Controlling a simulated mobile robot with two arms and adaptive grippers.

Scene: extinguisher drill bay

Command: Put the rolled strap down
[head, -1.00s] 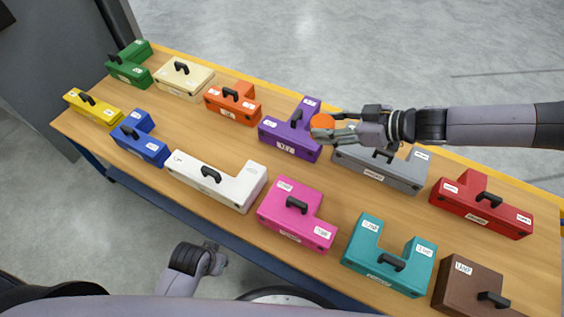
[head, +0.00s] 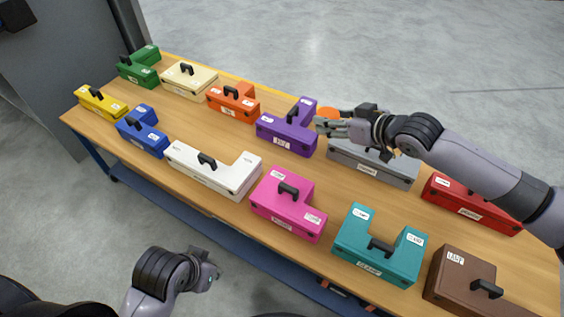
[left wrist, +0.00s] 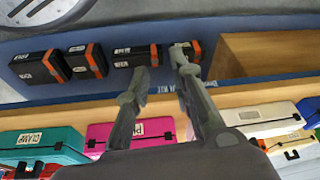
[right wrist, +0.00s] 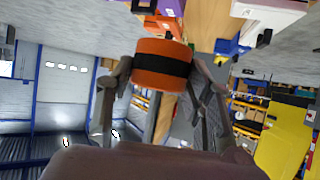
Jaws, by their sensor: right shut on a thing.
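The rolled strap (right wrist: 162,65) is an orange roll with a black band, held between the fingers of my right gripper (right wrist: 160,85) in the right wrist view. In the head view the strap (head: 328,112) shows as an orange patch at my right gripper (head: 326,123), above the table between the purple case and the grey case. Part of the strap is hidden by the fingers. My left gripper (head: 208,272) is empty, off the table's near side. In the left wrist view its fingers (left wrist: 163,68) stand apart with a gap between them.
Cases crowd the wooden table (head: 190,126): purple (head: 285,133), grey (head: 372,167), red (head: 470,207), white (head: 212,172), pink (head: 288,205), teal (head: 378,250), brown (head: 463,275) and others. Bare wood runs between the two rows. Black-and-orange boxes (left wrist: 85,62) sit below the table.

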